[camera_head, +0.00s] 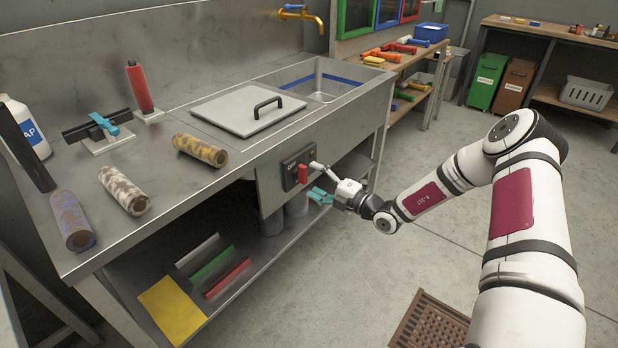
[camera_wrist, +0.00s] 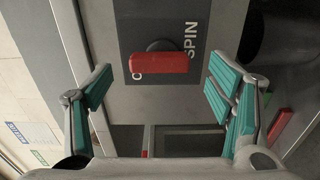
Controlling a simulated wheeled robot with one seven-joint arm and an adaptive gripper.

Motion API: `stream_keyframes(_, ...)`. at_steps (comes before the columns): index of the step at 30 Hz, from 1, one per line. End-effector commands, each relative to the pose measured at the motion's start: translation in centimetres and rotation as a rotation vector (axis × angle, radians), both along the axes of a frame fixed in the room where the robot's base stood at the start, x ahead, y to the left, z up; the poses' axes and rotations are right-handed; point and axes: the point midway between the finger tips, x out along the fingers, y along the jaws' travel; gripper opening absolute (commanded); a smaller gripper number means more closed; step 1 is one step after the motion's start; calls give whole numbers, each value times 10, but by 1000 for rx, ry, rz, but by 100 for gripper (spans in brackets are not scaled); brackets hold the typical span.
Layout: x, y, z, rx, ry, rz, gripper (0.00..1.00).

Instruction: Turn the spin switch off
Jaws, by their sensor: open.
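The spin switch is a red lever (camera_head: 303,174) on a dark plate (camera_head: 289,173) on the front panel of the steel sink bench. In the wrist view the red lever (camera_wrist: 158,63) lies crosswise on a dark round hub. The word SPIN stands sideways at its right end, and another label at its left end is mostly hidden. My gripper (camera_head: 315,181) is open in front of the plate. In the wrist view its teal-padded fingers (camera_wrist: 160,84) stand to either side of the lever, with visible gaps and no contact seen.
The bench top (camera_head: 235,165) carries patterned rollers, a red roller and a lid (camera_head: 248,109) beside the sink basin. The lower shelf holds a yellow sheet (camera_head: 171,309) and coloured bars. A brown grate (camera_head: 428,322) lies on the floor.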

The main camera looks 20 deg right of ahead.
Motion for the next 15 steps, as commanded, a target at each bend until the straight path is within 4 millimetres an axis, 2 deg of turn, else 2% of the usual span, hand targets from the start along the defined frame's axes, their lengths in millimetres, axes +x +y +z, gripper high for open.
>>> stream_keyframes(3, -21, -17, -1, 0, 2, -4, 75)
stream_keyframes(9, -51, -38, 0, -1, 1, -2, 75)
stream_keyframes(15, -68, -50, -1, 0, 2, -1, 75)
